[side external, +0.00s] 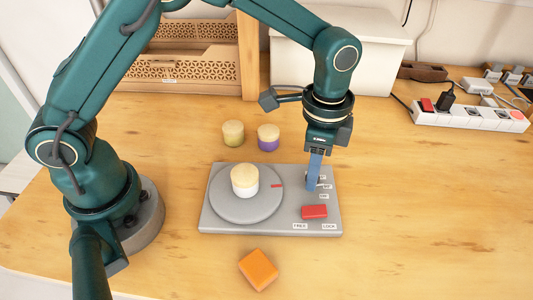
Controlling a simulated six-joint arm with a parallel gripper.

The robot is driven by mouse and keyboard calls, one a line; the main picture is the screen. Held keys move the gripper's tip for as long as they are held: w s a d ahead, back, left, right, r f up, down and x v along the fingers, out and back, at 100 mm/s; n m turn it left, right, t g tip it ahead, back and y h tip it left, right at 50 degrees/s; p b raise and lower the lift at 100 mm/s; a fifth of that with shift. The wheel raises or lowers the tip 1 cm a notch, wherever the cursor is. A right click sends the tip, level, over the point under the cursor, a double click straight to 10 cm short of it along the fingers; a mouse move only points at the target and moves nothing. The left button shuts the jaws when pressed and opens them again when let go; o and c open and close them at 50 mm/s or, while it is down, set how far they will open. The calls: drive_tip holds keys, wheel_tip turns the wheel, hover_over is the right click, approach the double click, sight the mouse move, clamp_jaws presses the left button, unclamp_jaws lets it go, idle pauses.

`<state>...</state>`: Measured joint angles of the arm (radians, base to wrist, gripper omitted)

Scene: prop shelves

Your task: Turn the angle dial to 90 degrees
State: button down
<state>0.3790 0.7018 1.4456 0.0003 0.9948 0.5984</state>
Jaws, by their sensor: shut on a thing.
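A grey base plate (290,228) lies on the table with a round grey turntable (223,203) on its left part. A white jar with a cream lid (244,176) stands on the turntable. A small red mark (277,186) shows at the turntable's right edge. The angle dial is at the plate's right side, mostly hidden behind my gripper (313,186), with small labels (324,196) beside it, too small to read. My gripper points down there and is shut on the dial. A red lever (314,212) sits below, above labels reading FREE and LOCK.
A green jar (233,134) and a purple jar (268,138) stand behind the plate. An orange block (258,270) lies in front. A white box (385,65), a wooden shelf (248,60) and a power strip (468,117) are at the back.

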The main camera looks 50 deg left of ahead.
drive_tip(key=shift+m, duration=0.8)
drive_tip(key=c, duration=0.6)
unclamp_jaws()
drive_tip(key=shift+r, duration=0.1)
drive_tip(key=shift+r, duration=2.55)
